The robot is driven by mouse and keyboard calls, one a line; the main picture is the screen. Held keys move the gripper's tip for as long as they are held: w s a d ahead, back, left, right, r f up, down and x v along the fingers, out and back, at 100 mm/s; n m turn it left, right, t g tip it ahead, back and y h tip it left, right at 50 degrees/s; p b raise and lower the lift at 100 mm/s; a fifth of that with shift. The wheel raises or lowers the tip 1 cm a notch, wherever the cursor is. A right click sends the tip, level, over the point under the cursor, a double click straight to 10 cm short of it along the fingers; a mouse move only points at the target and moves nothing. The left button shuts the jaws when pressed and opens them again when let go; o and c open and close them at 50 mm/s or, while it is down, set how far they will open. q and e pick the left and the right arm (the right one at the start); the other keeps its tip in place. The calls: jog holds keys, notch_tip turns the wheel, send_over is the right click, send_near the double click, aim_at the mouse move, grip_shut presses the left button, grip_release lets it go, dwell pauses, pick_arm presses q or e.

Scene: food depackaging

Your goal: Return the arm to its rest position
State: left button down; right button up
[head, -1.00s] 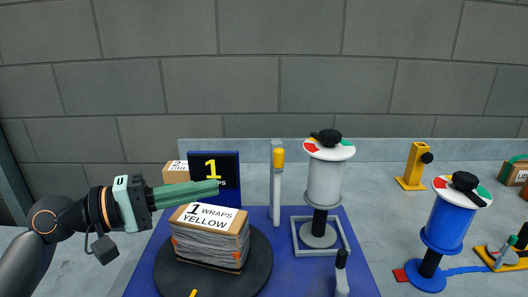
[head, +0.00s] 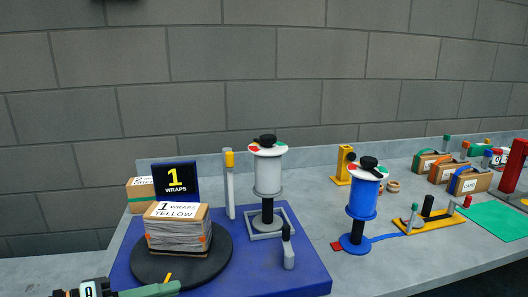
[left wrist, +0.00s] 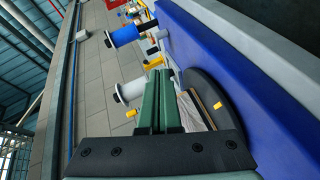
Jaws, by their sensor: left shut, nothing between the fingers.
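My left gripper (head: 150,291) is low at the bottom left of the head view, in front of the turntable. Its green fingers are together and hold nothing; they also show in the left wrist view (left wrist: 160,98). A wrapped box labelled "1 WRAPS YELLOW" (head: 178,236) sits on the black round turntable (head: 222,252), apart from the gripper. In the left wrist view the turntable (left wrist: 232,125) is partly hidden behind the fingers. My right gripper is in neither view.
A blue mat (head: 300,275) carries the turntable, a "1 WRAPS" sign (head: 176,182) and a white film roll (head: 267,173) on a stand. A blue roll (head: 364,197) stands to the right. Several boxes and a green mat (head: 497,219) lie farther right.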

pick_arm(q)
jog(key=s+f+m+g+y, duration=0.1)
jog(key=s+f+m+y, duration=0.2)
jog(key=f, duration=0.5)
jog(key=s+a+f+g+y, duration=0.1)
jog(key=s+f+y, duration=0.2)
jog(key=s+f, duration=0.3)
jog(key=s+f+m+g+y, duration=0.1)
jog(key=s+f+m+y, duration=0.15)
jog(key=f, duration=0.65)
jog(key=s+a+f+g+y, duration=0.3)
jog(key=s, duration=0.5)
jog(key=w+d+f+t+h, duration=0.1)
jog(key=w+d+f+t, duration=0.1)
jog(key=f, duration=0.3)
jog(key=w+d+f+t, duration=0.2)
jog(key=w+f+t, duration=0.1)
jog(key=f+t, duration=0.1)
jog(key=shift+f+m+h+p, duration=0.35)
jog(key=shift+f+m, duration=0.1)
jog(key=shift+f, duration=0.35)
